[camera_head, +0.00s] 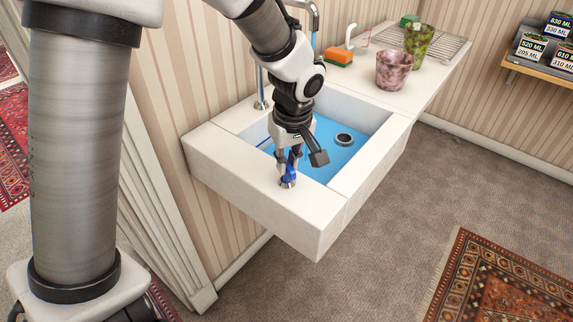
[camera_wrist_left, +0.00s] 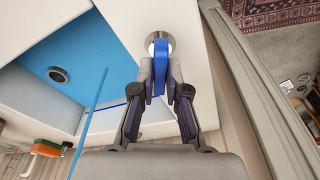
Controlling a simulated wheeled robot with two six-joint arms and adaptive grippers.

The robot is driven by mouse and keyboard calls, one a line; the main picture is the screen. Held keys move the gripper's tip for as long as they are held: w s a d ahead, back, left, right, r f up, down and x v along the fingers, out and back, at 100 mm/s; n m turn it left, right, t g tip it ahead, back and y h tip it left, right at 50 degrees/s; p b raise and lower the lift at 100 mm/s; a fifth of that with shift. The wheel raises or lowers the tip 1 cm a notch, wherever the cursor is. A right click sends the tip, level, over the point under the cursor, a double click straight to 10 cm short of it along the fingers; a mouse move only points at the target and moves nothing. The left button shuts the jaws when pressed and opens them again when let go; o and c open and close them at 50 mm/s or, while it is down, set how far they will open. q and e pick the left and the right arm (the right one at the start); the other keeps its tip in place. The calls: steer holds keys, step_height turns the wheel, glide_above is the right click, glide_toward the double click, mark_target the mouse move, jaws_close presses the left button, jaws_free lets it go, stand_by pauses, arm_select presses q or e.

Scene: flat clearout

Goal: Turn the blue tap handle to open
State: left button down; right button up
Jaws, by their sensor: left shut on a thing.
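The blue tap handle (camera_wrist_left: 161,65) stands on a round metal base on the white sink's rim (camera_head: 250,190). In the head view the handle (camera_head: 290,171) is mostly hidden by my left gripper (camera_head: 288,168). My left gripper also shows in the wrist view (camera_wrist_left: 160,88), its two fingers on either side of the handle and shut on it. A metal spout (camera_head: 314,18) rises behind my arm at the back of the sink. My right gripper is not in view.
The sink has a blue basin floor with a round drain (camera_head: 344,139).

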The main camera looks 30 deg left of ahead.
arm_select(q)
steer(key=shift+n, duration=0.5)
steer(key=shift+f+n, duration=0.1)
steer(key=shift+n, duration=0.6)
steer(key=shift+n+g, duration=0.3)
steer(key=shift+n, duration=0.6)
steer(key=c, duration=1.6)
jaws_free()
steer(key=shift+n, duration=0.5)
steer(key=o, duration=0.6)
steer(key=shift+w, duration=0.1)
steer(key=shift+c, duration=0.2)
